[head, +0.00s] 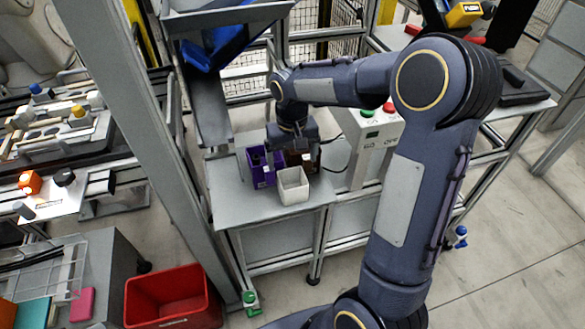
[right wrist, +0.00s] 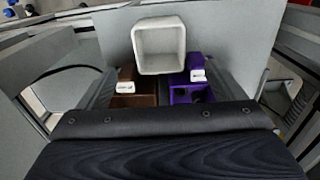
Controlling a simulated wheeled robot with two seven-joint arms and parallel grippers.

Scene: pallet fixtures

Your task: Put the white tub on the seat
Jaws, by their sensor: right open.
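The white tub (head: 293,187) is a small, square, open-topped container standing on the grey table (head: 232,206), near its front edge. It also shows in the right wrist view (right wrist: 160,63), where it looks empty. A purple holder (head: 258,172) and a brown holder (head: 311,157) stand just behind the tub, side by side, with white labels. I cannot tell which part is the seat. My right gripper (head: 290,152) is open above the holders, behind the tub, and is not holding the tub. It partly hides the holders. My left gripper is out of view.
A control box (head: 375,140) with red and green buttons stands right of the holders. A metal post (head: 130,120) rises left of the table, and a chute with a blue bin (head: 210,48) hangs behind. A red crate (head: 172,298) is on the floor. The table's left part is bare.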

